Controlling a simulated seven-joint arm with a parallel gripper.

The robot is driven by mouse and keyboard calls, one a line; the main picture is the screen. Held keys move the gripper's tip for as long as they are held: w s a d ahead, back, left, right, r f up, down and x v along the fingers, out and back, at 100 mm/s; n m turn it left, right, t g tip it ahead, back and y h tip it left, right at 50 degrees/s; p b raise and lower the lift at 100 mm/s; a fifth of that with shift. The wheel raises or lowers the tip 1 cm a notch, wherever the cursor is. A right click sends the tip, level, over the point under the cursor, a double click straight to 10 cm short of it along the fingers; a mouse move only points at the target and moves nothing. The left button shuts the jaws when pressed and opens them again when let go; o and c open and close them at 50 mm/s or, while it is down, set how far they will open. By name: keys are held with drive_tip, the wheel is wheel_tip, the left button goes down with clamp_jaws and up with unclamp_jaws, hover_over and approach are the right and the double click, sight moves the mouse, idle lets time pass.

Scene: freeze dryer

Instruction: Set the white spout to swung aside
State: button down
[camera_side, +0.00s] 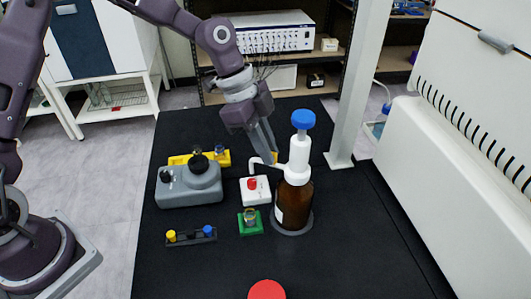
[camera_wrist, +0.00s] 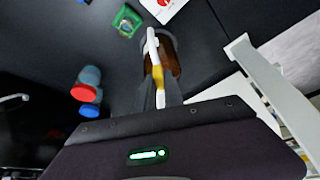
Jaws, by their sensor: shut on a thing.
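An amber bottle (camera_side: 293,205) stands upright on the black bench in the side view, with a white pump head and a blue cap (camera_side: 303,119) on top. Its white spout (camera_side: 262,162) points left from the pump and bends down at its tip. My gripper (camera_side: 273,157) reaches down from above, just left of the pump, with its fingers at the spout. In the wrist view my gripper (camera_wrist: 160,92) is shut on the white spout (camera_wrist: 151,45), with a yellow-orange patch between the fingers. The amber bottle (camera_wrist: 172,62) shows partly behind it.
A white block with a red top (camera_side: 254,190) and a green vial holder (camera_side: 249,223) stand left of the bottle. A grey mixer (camera_side: 189,188), a yellow rack (camera_side: 178,160) and a small dark rack (camera_side: 190,238) are farther left. A white post (camera_side: 356,80) rises behind the bottle, right.

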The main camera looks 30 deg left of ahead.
drive_tip(key=shift+w+d+m+g+y, duration=0.15)
drive_tip(key=shift+w+m+g, duration=0.6)
drive_tip(key=shift+m, duration=0.8)
drive_tip(key=shift+w+d+m+g+y, duration=0.15)
drive_tip(key=shift+w+m+g, duration=0.3)
drive_tip(key=shift+w+m, duration=0.85)
drive_tip(key=shift+w+d+m+g+y, duration=0.15)
drive_tip(key=shift+w+m+g, duration=0.45)
drive_tip(key=shift+m, duration=1.25)
drive_tip(key=shift+d, duration=0.1)
drive_tip(key=c, duration=1.4)
unclamp_jaws()
drive_tip(key=shift+c, duration=0.2)
drive_tip(key=v, duration=0.7)
